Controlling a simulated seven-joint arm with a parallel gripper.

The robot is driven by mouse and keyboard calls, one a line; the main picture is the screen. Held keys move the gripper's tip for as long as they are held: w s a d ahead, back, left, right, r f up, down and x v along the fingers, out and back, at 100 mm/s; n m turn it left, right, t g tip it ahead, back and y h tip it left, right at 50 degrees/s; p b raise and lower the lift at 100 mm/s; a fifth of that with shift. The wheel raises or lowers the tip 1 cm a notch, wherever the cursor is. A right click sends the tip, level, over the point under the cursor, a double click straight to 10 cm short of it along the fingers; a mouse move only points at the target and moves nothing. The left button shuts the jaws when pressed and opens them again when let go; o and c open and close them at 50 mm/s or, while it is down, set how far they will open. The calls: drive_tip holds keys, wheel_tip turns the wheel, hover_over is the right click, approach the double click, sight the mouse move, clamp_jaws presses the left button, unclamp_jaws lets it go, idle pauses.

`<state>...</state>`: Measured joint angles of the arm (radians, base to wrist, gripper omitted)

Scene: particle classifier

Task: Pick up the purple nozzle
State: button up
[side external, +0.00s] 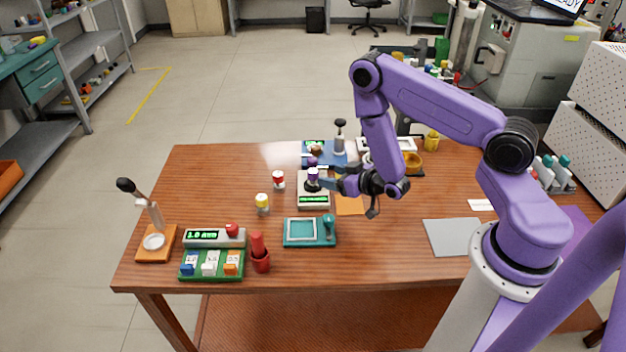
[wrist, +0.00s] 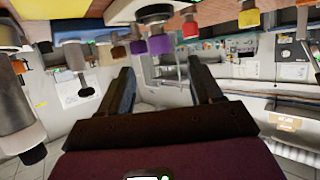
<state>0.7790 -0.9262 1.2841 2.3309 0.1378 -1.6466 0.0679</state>
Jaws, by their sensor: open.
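A small item with a purple top (side external: 313,173), which looks like the purple nozzle, stands on a pale device with a green display. A second purple piece (side external: 311,161) sits just behind it. My gripper (side external: 347,197) is open to the right of the device, its fingers apart and one reaching toward the purple-topped item. In the wrist view, a purple cap (wrist: 159,45) shows between and beyond the open fingers of my gripper (wrist: 160,70), in a picture that looks upside down. I see nothing held. I cannot tell whether a finger touches the item.
The pale device (side external: 313,199) stands mid-table. A red-topped jar (side external: 278,180) and a yellow-topped jar (side external: 262,203) stand left of it. A teal tray (side external: 302,232) lies in front. A blue mat (side external: 340,158) with a press-like tool (side external: 339,140) is behind. The table's left rear is clear.

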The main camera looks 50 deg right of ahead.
sight(316, 173)
drive_tip(key=shift+x, duration=3.7)
drive_tip(key=shift+s, duration=0.1)
clamp_jaws()
